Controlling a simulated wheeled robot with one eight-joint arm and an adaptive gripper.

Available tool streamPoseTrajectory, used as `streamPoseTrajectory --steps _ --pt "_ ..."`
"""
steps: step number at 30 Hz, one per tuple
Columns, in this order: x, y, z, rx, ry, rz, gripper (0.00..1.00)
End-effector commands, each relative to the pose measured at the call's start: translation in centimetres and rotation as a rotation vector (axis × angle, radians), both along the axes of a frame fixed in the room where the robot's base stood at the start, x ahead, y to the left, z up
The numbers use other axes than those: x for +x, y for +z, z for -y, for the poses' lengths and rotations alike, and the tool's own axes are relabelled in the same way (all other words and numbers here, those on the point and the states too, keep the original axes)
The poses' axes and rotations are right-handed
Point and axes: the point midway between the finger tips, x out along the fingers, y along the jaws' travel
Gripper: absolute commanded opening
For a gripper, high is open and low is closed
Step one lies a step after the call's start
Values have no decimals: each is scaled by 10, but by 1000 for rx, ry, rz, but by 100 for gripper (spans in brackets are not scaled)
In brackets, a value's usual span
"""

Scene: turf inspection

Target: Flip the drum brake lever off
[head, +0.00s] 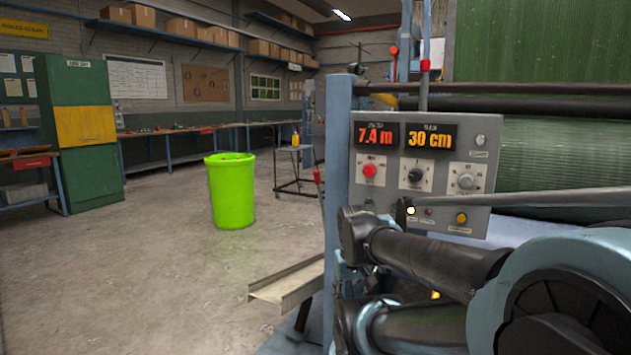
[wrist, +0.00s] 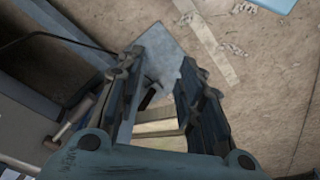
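A lever with a red knob (head: 425,66) stands upright above the control box in the head view. A second red handle (head: 317,177) shows left of the blue post. I cannot tell which is the drum brake lever, and I see no readable label. My gripper (wrist: 162,62) shows in the wrist view with its two dark fingers apart. A blue-grey plate (wrist: 168,48) shows beyond and between the fingers, with a small black piece near it. No lever is clearly seen between the fingers. In the head view I cannot make out the gripper behind my arm.
The grey control box (head: 432,195) has two lit displays, knobs and buttons. The green turf roll (head: 560,150) is at right. A blue post (head: 337,130) and a low metal channel (head: 287,283) stand left of my arm. A green bin (head: 231,190) stands on open floor.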

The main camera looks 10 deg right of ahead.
Motion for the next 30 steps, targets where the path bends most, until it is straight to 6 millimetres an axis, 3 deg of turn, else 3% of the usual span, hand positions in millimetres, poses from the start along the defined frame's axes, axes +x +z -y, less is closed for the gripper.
streamPoseTrajectory --steps 5,11,21,30 --pt "-3 10 5 -35 40 11 45" --pt "32 33 21 -195 221 5 45" --pt "122 83 51 -567 614 -49 45" --pt "213 126 50 -898 936 -142 45"
